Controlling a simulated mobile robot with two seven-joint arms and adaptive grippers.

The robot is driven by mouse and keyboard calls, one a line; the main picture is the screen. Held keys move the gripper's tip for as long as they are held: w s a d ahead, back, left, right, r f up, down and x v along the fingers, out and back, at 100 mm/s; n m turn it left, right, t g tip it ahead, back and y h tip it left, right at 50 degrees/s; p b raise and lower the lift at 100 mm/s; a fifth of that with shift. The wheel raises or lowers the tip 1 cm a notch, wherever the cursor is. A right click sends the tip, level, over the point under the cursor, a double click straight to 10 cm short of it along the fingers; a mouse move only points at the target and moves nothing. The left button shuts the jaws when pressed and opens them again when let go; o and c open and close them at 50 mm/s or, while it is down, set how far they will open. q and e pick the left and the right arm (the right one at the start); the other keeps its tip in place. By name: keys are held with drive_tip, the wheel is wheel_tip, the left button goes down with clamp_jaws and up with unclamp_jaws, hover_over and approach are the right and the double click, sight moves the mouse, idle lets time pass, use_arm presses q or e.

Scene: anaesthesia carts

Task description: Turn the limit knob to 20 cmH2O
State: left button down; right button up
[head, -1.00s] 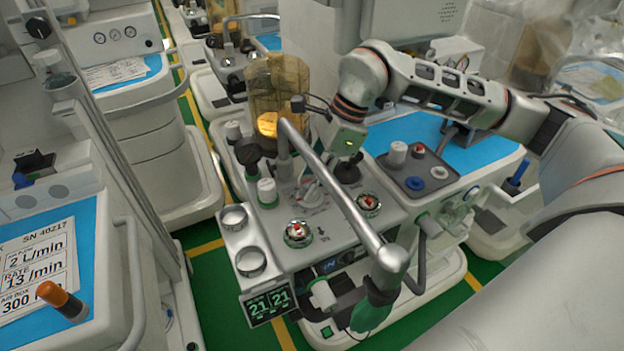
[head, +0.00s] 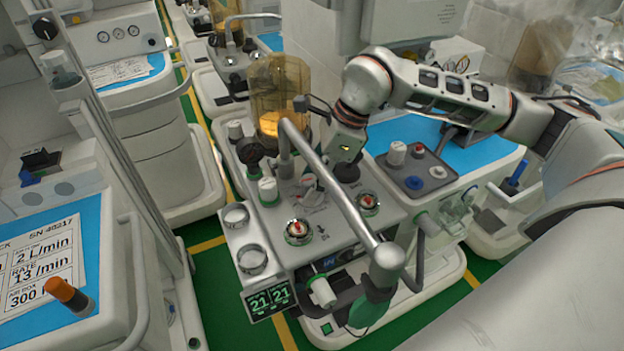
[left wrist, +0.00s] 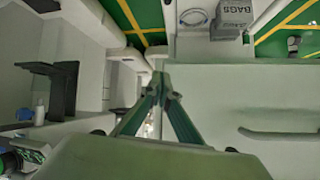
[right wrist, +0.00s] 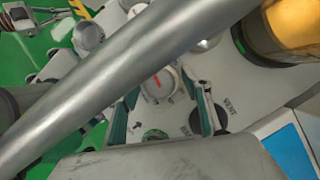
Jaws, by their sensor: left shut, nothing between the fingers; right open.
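A round grey knob with a red mark (right wrist: 158,85) stands on the grey panel of the middle cart; I take it as the limit knob, but its scale cannot be read. My right gripper (right wrist: 160,88) is open, its two fingers on either side of this knob; contact cannot be told. A thick metal bar crosses in front and hides part of the scene. In the head view, my right gripper (head: 345,148) hangs over the same panel, its fingertips unclear. My left gripper (left wrist: 165,88) is shut and empty in the left wrist view, away from the panel.
The curved metal bar (head: 345,195) passes close to my right gripper. An amber canister (head: 280,95) stands behind the panel. Two round red-marked dials (head: 298,231) (head: 368,203) and a display reading 21 21 (head: 269,300) are nearby. A black knob (right wrist: 233,117) is beside the VENT label.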

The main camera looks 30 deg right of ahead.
drive_tip(key=shift+r, duration=0.1)
drive_tip(key=v, duration=1.2)
